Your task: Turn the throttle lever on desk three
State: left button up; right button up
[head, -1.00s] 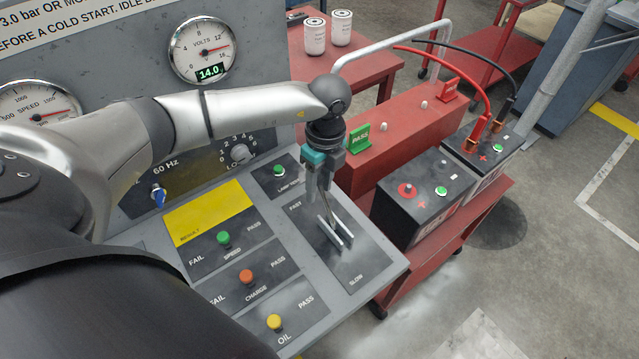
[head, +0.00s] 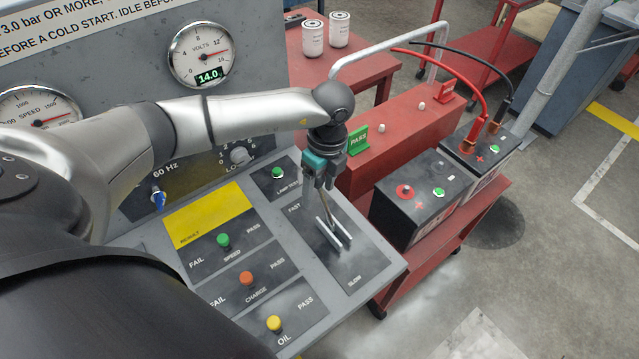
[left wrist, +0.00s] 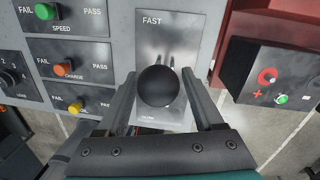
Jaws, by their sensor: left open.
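The throttle lever rises from a slot plate (head: 352,262) marked FAST and SLOW on the grey sloping desk. Two pale rails (head: 334,234) flank its slot. Its round black knob (left wrist: 158,86) is large in the left wrist view, near the plate's middle. My left gripper (head: 319,187) is above the plate, pointing down, and hides the knob in the head view. In the left wrist view its two fingers are apart, one on each side of the knob, with gaps showing. My right gripper is out of view.
Left of the slot plate are green, orange and yellow knobs (head: 274,323) on FAIL/PASS plates. A lamp test button (head: 278,172) is close behind my gripper. Black batteries (head: 421,195) stand on a red cart to the right. Gauges (head: 201,52) are on the upright panel.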

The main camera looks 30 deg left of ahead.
pick_arm(q)
notch_tip(320, 180, up, 15)
jog(key=w+d, duration=0.1)
jog(key=shift+w+b, duration=0.15)
jog(key=shift+b, duration=0.25)
dwell(0.4)
